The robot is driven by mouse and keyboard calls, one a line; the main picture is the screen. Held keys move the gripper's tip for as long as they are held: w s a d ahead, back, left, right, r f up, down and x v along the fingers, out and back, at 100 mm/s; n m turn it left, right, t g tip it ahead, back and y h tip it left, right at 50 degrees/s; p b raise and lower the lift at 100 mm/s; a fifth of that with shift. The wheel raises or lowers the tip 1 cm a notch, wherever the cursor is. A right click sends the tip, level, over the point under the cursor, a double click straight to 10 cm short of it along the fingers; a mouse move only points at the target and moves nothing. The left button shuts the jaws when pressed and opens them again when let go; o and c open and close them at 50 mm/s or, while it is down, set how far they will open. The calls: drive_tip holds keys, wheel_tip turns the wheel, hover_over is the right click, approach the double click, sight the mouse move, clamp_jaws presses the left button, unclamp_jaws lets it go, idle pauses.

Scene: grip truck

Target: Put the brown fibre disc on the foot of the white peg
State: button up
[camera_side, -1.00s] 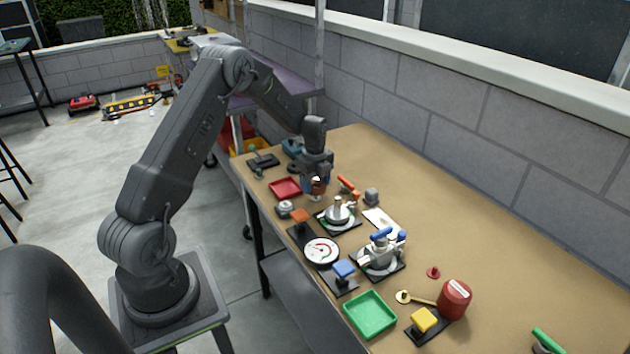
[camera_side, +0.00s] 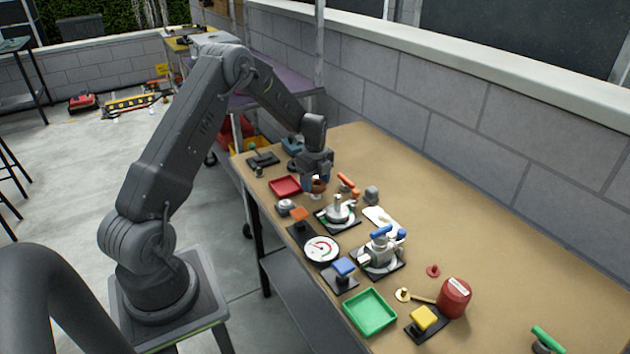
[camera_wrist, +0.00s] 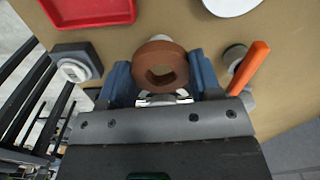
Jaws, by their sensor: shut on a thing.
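The brown fibre disc (camera_wrist: 160,66) is a thick ring with a hole, held between the blue fingers of my gripper (camera_wrist: 160,82) in the wrist view. In the side view the disc (camera_side: 318,186) shows small at the tips of my gripper (camera_side: 316,182), above the table. A small white part (camera_side: 316,196) shows just under the disc and may be the white peg. A pale edge (camera_wrist: 160,38) also peeks out beyond the disc in the wrist view. The disc hides most of what is below, and I cannot tell whether it touches the peg.
A red tray (camera_side: 285,187) lies to the left. A metal fixture (camera_side: 338,212) and an orange-handled part (camera_side: 348,184) stand close on the right.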

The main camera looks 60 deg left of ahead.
drive_tip(key=shift+f, duration=0.2)
drive_tip(key=shift+f, duration=0.3)
drive_tip(key=shift+f, duration=0.95)
idle(1.4)
drive_tip(key=o, duration=1)
drive_tip(key=shift+o, duration=0.4)
drive_tip(key=shift+o, duration=0.7)
drive_tip(key=shift+r, duration=0.1)
